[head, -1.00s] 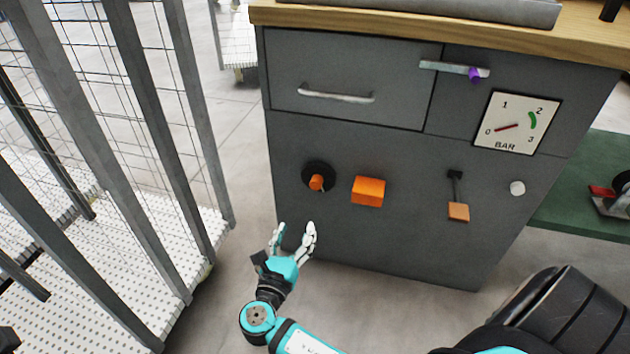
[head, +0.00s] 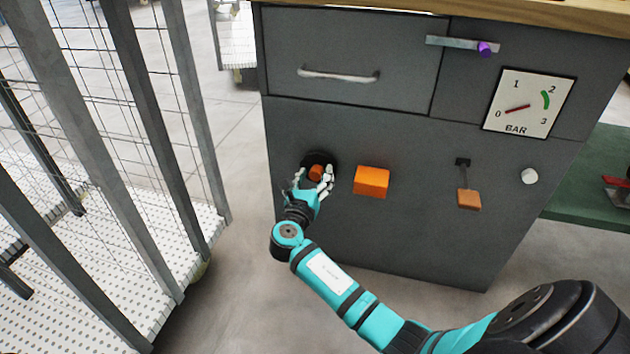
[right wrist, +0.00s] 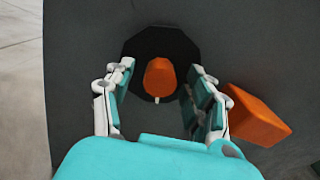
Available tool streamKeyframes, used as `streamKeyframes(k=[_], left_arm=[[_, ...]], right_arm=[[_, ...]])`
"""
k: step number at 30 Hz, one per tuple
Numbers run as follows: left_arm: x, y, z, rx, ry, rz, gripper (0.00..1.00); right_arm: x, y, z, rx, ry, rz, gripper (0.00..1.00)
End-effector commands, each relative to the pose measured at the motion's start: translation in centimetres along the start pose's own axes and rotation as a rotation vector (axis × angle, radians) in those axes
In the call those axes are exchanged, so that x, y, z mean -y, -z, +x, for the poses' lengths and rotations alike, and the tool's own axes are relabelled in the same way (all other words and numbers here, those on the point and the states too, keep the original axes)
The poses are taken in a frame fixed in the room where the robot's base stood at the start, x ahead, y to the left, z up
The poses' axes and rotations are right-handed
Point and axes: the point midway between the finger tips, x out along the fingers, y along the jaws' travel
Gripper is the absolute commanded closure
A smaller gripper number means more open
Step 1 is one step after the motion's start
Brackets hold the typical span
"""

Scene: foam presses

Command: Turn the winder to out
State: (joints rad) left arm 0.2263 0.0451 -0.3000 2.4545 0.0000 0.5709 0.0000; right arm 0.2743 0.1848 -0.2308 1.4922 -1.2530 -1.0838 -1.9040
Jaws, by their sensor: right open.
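The winder (head: 316,171) is an orange knob on a black round plate (head: 323,157), low on the left of the grey cabinet front. In the right wrist view the winder (right wrist: 160,77) shows near the top middle, with a small pale mark at its lower end. My right gripper (head: 314,178) is open in front of it. In the wrist view its fingers (right wrist: 161,80) stand one on each side of the knob with gaps; I see no contact. My left gripper is not in view.
An orange block (head: 371,182) sits just right of the winder, close to my right finger. Further right are a lever with an orange end (head: 468,198), a white knob (head: 530,176) and a gauge (head: 529,103). A drawer (head: 350,55) is above. A wire cage (head: 100,150) stands left.

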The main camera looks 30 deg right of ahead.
Motion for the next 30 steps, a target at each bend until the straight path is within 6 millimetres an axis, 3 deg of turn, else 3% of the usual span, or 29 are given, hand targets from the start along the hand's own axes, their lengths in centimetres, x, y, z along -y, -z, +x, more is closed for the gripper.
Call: streamKeyframes(k=[9,22,30], left_arm=[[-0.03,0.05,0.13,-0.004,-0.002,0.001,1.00],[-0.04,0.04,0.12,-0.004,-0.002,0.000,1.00],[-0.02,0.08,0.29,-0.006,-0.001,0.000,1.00]], right_arm=[[0.01,-0.04,0.34,-0.001,0.000,0.001,0.45],[0.01,-0.01,0.29,-0.001,0.001,0.000,1.00],[0.03,-0.03,0.27,-0.002,0.001,0.029,1.00]])
